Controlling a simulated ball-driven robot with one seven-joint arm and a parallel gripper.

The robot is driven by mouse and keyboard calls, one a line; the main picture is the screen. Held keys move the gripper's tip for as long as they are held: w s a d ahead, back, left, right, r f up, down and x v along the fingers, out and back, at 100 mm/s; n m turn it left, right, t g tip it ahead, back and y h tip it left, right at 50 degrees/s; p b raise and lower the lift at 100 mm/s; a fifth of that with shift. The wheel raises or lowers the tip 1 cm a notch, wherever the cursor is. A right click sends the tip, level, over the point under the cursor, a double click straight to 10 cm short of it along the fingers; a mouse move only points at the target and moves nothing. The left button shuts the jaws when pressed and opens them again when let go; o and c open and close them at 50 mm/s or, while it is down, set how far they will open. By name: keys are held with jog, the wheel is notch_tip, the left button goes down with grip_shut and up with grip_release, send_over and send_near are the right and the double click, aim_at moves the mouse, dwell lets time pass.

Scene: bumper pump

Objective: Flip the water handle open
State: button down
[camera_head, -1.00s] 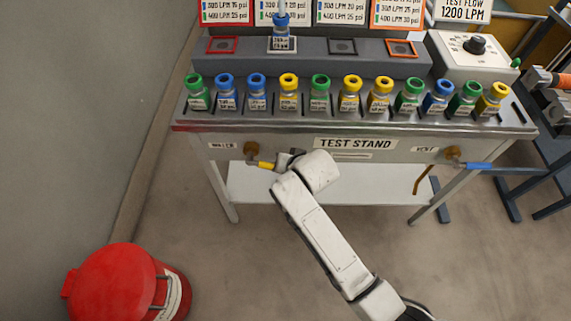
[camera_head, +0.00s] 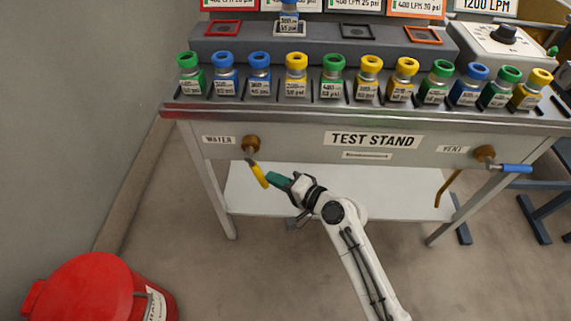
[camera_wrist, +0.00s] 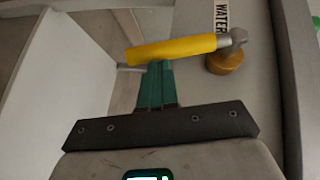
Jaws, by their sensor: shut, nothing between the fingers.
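The water handle is a yellow lever (camera_head: 258,174) on a brass valve (camera_head: 250,144), beside the WATER label on the stand's front. In the head view it slants down and to the right from the valve. My gripper (camera_head: 271,178), with green fingers, is just to the right of the lever's lower part. In the wrist view the yellow lever (camera_wrist: 172,50) crosses just past the fingertips of my gripper (camera_wrist: 158,66), with the brass valve (camera_wrist: 226,60) to its right. The fingers are together with nothing between them. The fingertips look very close to the lever; I cannot tell whether they touch it.
The test stand's front panel (camera_head: 300,148) is behind the lever, with a white lower shelf (camera_head: 390,200) below. The blue vent handle (camera_head: 515,169) is at the right. Several capped bottles stand on top. A red bin (camera_head: 80,290) is at the lower left.

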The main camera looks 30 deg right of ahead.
aim_at(265, 182)
jog(key=shift+w+a+f+m+t+y+b, duration=0.35)
jog(key=shift+a+b, duration=0.2)
jog(key=shift+b, duration=0.45)
jog(key=shift+w+a+f+m+t+y+b, duration=0.2)
jog(key=shift+a+f+b, duration=0.3)
jog(key=shift+b, duration=0.5)
jog(key=shift+w+a+r, duration=0.1)
jog(key=shift+a, duration=0.05)
